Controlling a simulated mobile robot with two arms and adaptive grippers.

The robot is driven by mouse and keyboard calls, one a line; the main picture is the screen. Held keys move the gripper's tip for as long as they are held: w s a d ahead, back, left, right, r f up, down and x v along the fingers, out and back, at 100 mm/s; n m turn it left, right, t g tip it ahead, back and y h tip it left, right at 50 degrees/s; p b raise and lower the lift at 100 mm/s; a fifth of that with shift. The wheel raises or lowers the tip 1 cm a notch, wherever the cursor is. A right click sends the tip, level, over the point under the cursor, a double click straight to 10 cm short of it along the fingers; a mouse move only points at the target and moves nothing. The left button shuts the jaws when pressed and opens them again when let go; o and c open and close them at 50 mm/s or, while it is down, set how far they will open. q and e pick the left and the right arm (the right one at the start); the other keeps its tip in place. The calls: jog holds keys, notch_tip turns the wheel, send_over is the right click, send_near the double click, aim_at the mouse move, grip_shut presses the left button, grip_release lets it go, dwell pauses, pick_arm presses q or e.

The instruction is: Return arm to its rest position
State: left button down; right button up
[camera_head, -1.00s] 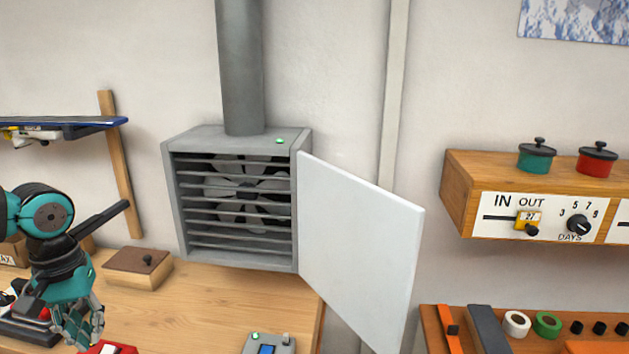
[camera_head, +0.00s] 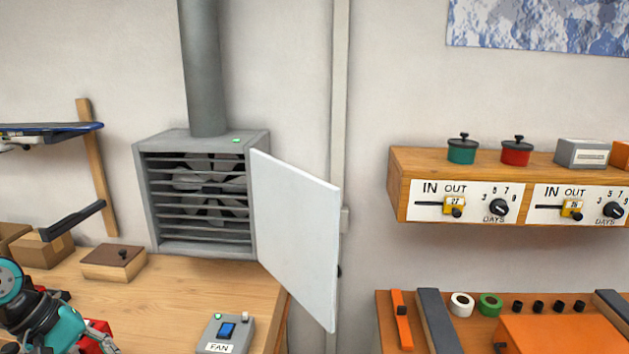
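My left arm (camera_head: 40,318), teal and black, comes in at the bottom left, low over the wooden bench. Its gripper (camera_head: 82,346) is largely cut off by the bottom edge, beside a red object (camera_head: 98,334). Whether its fingers are open or shut, or hold anything, cannot be seen. My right arm and gripper are not in view.
A grey fan housing (camera_head: 145,200) has its white door (camera_head: 300,235) swung open to the right. A FAN switch box (camera_head: 222,333) and a brown-topped block (camera_head: 113,263) are on the bench (camera_head: 175,300). A shelf (camera_head: 400,185) with day dials hangs at right.

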pick_arm(q)
jog(key=w+d+f+n+t+h, duration=0.1)
jog(key=w+d+n+t+h, duration=0.2)
jog(key=n+t, duration=1.2)
jog(key=s+a+f+n+g+y, duration=0.2)
jog(key=s+f+n+y, duration=0.3)
jog(key=n, duration=1)
jog(key=s+a+f+n+g+y, duration=0.25)
jog(key=f+n+y, duration=0.4)
jog(key=n, duration=0.95)
jog(key=s+d+f+n+g+h, duration=0.3)
jog(key=s+d+f+n+g, duration=0.65)
jog(key=s+d+n, duration=0.5)
jog(key=s+f+g, duration=0.1)
jog(key=s+f, duration=0.2)
jog(key=f, duration=2.6)
jog(key=s+a+f+m+g+b, duration=0.1)
jog(key=s+a+f, duration=0.2)
jog(key=s+f, duration=1.2)
jog(key=shift+s, duration=0.4)
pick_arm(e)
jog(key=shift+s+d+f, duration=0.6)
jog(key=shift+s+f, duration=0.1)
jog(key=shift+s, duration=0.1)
